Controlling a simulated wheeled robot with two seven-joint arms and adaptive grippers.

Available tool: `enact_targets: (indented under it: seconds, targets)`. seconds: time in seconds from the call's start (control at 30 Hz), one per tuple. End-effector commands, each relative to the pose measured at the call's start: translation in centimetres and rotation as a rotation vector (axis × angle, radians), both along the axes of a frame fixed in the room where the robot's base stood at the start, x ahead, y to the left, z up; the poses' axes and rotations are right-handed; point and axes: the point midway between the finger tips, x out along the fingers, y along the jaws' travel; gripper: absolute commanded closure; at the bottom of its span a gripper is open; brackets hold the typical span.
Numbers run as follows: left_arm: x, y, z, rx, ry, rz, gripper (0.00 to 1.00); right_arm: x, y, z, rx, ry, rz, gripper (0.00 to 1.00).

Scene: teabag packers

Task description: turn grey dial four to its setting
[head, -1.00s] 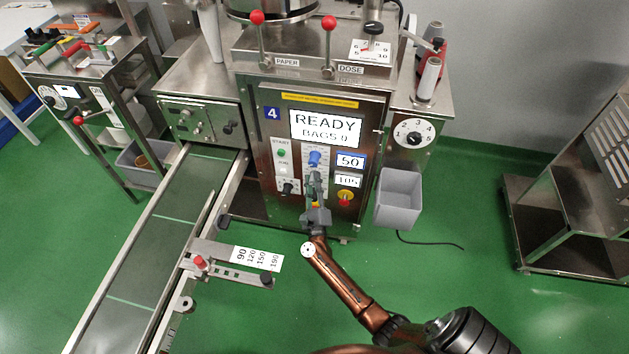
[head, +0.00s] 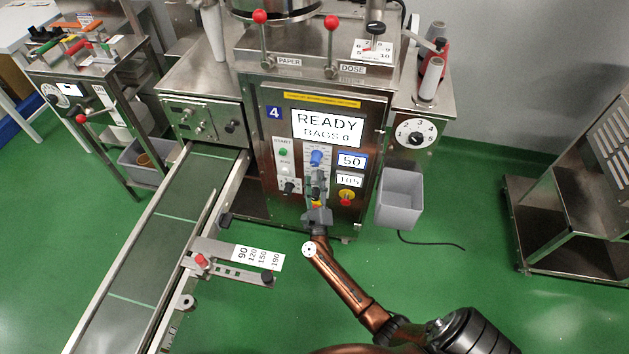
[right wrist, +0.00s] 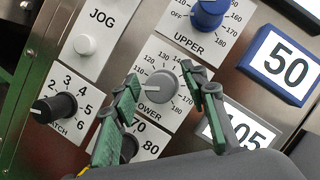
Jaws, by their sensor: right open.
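The grey dial (right wrist: 163,86), labelled LOWER, sits on the steel front panel of machine 4, below the blue UPPER dial (right wrist: 208,12). My right gripper (right wrist: 161,82) is open, with one green-padded finger on each side of the grey dial. I cannot tell whether the pads touch it. The left finger covers part of its scale and label. In the head view my right gripper (head: 318,188) covers the grey dial. My left gripper is not in view.
A black dial (right wrist: 54,107) and a white JOG button (right wrist: 85,45) are left of the grey dial. Another black dial (right wrist: 128,148) lies below it, behind the left finger. A red-and-yellow stop button (head: 346,197) and a grey bin (head: 400,205) are to the right.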

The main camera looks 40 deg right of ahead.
Motion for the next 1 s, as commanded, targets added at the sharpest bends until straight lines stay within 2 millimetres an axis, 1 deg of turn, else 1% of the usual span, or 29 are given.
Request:
enact_targets:
  seconds: [0.17, 0.4, 0.6, 0.8, 1.0]
  targets:
    - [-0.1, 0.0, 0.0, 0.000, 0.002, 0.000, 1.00, -1.6, 1.0, -0.7, 0.003, 0.002, -0.001, 0.60]
    - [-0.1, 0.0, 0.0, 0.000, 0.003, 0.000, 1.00, -5.7, 3.6, -2.1, 0.003, 0.004, -0.001, 0.60]
    - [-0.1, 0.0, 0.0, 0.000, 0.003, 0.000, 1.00, -8.4, 5.4, -2.9, 0.002, 0.004, 0.000, 0.60]
    - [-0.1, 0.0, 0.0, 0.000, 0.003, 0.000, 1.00, -9.6, 6.2, -3.2, 0.001, 0.001, 0.000, 0.60]
    - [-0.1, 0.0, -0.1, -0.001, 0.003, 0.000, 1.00, -9.7, 6.2, -3.2, 0.000, 0.001, 0.001, 0.60]
